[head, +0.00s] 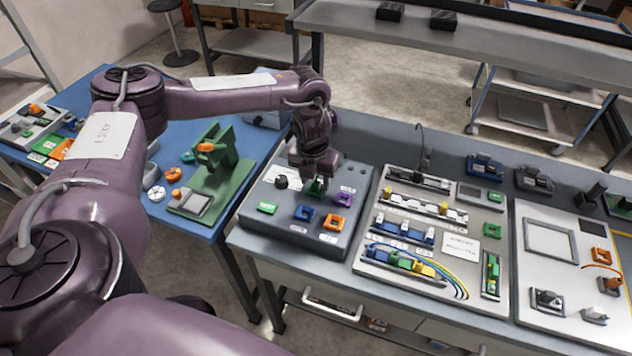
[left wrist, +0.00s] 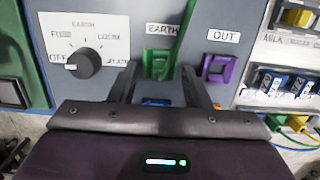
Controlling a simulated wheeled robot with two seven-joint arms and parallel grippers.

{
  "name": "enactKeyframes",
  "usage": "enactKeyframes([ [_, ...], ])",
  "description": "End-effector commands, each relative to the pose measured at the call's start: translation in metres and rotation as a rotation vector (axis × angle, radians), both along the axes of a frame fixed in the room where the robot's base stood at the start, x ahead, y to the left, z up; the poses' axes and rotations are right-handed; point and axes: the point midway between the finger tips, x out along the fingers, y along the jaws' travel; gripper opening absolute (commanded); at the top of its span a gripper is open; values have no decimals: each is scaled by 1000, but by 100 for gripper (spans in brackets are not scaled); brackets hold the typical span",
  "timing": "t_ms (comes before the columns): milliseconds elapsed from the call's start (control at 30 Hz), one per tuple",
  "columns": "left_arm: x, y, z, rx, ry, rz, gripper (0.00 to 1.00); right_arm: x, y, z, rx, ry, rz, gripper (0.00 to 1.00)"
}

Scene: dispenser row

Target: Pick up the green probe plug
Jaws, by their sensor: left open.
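The green probe plug (head: 316,188) sits on the grey tester panel (head: 262,232), partly hidden under my left gripper (head: 315,180) in the head view. In the left wrist view the green plug (left wrist: 159,63) is below a label reading EARTH. My left gripper (left wrist: 160,76) is open, with one finger on each side of the green plug in that picture. I cannot tell whether the fingers touch it. My right gripper is not in view.
A purple plug (head: 343,200) sits close to the right of the green one. A blue plug (head: 305,213) and an orange plug (head: 336,222) are nearer the front. A black dial (head: 281,182) is to the left. A board of terminal blocks (head: 372,262) stands to the right.

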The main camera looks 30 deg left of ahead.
Motion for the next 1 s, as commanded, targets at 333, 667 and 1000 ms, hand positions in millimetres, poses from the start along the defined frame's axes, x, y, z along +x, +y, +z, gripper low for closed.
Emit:
enactKeyframes([
  [333,0,0,-5,0,-1,-1,36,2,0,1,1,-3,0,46],
  [667,1,0,-5,0,-1,0,0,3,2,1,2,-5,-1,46],
  [1000,1,0,-2,0,-3,0,0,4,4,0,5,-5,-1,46],
])
